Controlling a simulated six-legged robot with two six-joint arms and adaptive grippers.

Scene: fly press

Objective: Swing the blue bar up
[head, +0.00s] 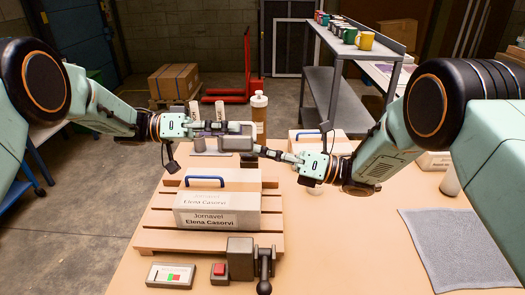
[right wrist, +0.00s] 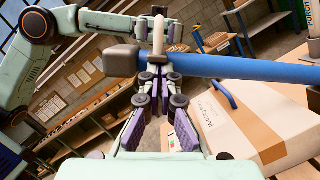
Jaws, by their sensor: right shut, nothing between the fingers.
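The blue bar (right wrist: 235,67) crosses the right wrist view close to my right fingertips, with a grey block (right wrist: 121,60) at its left end. I cannot make the bar out clearly in the head view, where a grey block (head: 238,142) shows between my grippers. My right gripper (head: 264,151) is shut and empty; in the right wrist view its fingertips (right wrist: 157,73) are at the bar, and I cannot tell if they touch it. My left gripper (head: 236,127) is higher, pointing right beside the grey block; whether its fingers are closed is unclear.
A labelled box (head: 218,210) with a blue handle (head: 205,181) lies on a slatted wooden pallet (head: 160,240). A bottle (head: 259,110) stands behind. A grey cloth (head: 455,245) lies right.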

